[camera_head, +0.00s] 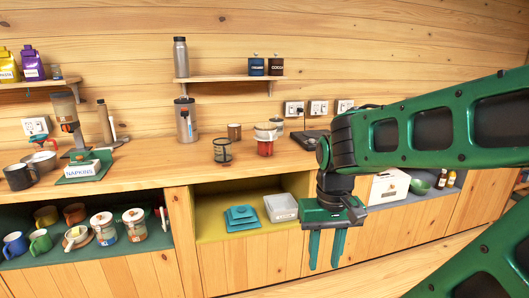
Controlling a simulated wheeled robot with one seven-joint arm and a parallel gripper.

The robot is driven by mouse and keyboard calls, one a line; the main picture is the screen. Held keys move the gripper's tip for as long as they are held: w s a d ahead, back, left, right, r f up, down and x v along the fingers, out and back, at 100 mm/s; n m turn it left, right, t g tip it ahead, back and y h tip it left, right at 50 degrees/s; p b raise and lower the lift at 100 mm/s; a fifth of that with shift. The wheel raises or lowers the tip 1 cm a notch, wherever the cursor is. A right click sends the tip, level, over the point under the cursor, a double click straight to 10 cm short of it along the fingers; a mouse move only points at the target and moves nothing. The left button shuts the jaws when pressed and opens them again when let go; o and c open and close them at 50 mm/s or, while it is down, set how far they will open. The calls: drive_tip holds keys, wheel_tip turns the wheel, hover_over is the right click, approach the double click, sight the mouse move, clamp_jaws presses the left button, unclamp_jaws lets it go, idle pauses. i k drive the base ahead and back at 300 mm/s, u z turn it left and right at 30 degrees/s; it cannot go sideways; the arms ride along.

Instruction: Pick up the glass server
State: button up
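A small clear glass vessel with a dark rim and base (222,151) stands upright on the wooden counter, left of the middle of the view. It looks like the glass server, though I cannot be sure at this size. My gripper (324,262) points down in front of the counter, to the right of and nearer than the vessel. Its two green fingers are apart with nothing between them. It does not touch the vessel.
A lidded jar with red contents (265,139) and a brown cup (234,132) stand close to the vessel. A steel flask (186,120) is behind it to the left. The wooden counter (170,165) has bare space left of the vessel. Open shelves below hold mugs, jars and boxes.

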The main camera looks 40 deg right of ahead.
sight(223, 147)
drive_tip(key=z, duration=1.2)
drive_tip(key=i, duration=1.5)
drive_tip(key=u, duration=0.05)
